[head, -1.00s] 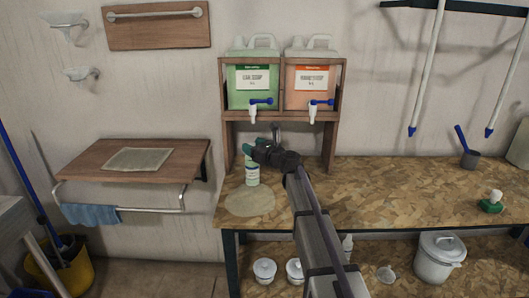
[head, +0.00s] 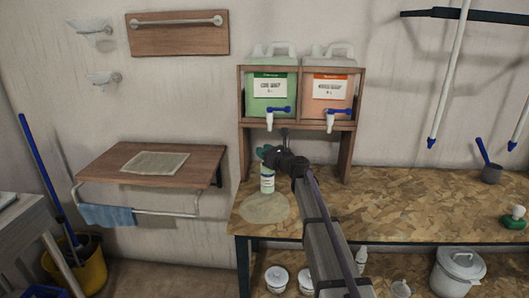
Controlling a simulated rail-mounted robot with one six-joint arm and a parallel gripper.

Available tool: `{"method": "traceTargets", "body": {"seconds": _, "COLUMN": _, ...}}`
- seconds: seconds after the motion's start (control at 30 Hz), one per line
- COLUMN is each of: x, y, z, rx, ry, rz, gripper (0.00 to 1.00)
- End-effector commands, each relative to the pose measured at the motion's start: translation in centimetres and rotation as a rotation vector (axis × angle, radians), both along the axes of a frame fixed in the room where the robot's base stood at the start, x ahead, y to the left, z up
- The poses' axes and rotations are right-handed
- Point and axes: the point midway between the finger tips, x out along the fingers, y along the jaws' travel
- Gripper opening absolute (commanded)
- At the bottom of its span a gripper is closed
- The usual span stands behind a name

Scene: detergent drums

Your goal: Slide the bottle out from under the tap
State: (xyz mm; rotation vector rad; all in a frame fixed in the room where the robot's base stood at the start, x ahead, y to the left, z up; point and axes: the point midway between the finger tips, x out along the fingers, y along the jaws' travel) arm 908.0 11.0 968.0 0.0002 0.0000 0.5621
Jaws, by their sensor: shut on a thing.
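The bottle (head: 267,182) is pale with a white label and stands upright on the workbench, at the back edge of a round pale mat (head: 265,208). My gripper (head: 268,153) is at the bottle's upper part and is shut on it; the fingers and my wrist hide the bottle's top. The green drum's tap (head: 276,115), white with a blue lever, hangs above the bottle. The green drum (head: 271,92) sits in the wooden rack (head: 241,135).
An orange drum (head: 327,95) with its own tap (head: 334,117) stands beside the green one. My arm crosses the bench's left part. The bench (head: 420,200) is clear to the right, up to a grey scoop (head: 491,173) and a green brush (head: 513,218). A wooden wall shelf (head: 190,160) is at the left.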

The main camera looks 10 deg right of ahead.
Motion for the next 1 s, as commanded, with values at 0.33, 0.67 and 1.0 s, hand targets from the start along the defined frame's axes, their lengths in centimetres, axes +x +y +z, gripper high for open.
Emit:
{"method": "traceTargets", "body": {"seconds": 0.33, "x": 0.0, "y": 0.0, "z": 0.0, "rx": 0.0, "ry": 0.0, "rz": 0.0, "gripper": 0.14}}
{"method": "traceTargets", "body": {"seconds": 0.67, "x": -2.2, "y": 0.5, "z": 0.0, "rx": 0.0, "ry": 0.0, "rz": 0.001, "gripper": 0.14}}
{"method": "traceTargets", "body": {"seconds": 1.0, "x": -4.8, "y": 1.2, "z": 0.0, "rx": 0.0, "ry": 0.0, "rz": 0.0, "gripper": 0.14}}
